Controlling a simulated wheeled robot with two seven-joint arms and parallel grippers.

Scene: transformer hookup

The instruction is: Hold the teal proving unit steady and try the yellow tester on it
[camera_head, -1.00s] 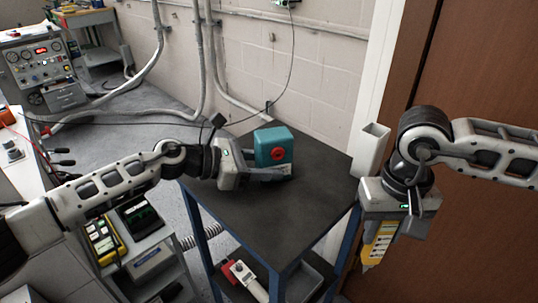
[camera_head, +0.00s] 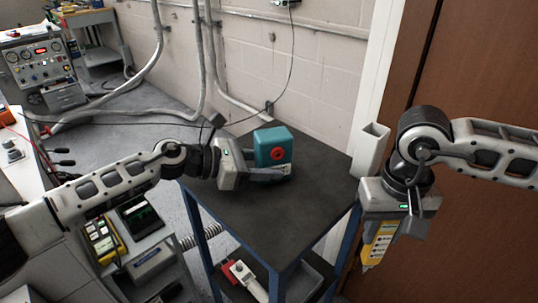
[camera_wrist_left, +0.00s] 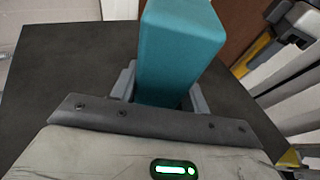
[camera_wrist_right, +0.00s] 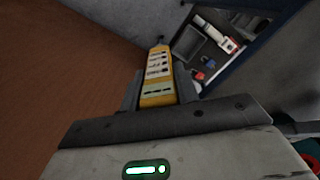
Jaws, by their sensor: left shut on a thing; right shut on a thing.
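The teal proving unit (camera_head: 272,146) stands upright on the dark top of the blue-legged cart (camera_head: 240,205), with a red round socket on its face. My left gripper (camera_head: 268,174) is shut on its lower part; in the left wrist view the teal body (camera_wrist_left: 178,45) sits between the fingers. My right gripper (camera_head: 385,232) is shut on the yellow tester (camera_head: 377,246), which points down, right of the cart and in front of the brown door. In the right wrist view the tester (camera_wrist_right: 157,75) shows its labelled face between the fingers. The tester is apart from the proving unit.
The cart's lower shelf holds a red and white device (camera_head: 245,278) and a grey bin (camera_head: 303,280). The cart top in front of the unit is clear. A grey stand (camera_head: 150,255) with instruments is at left.

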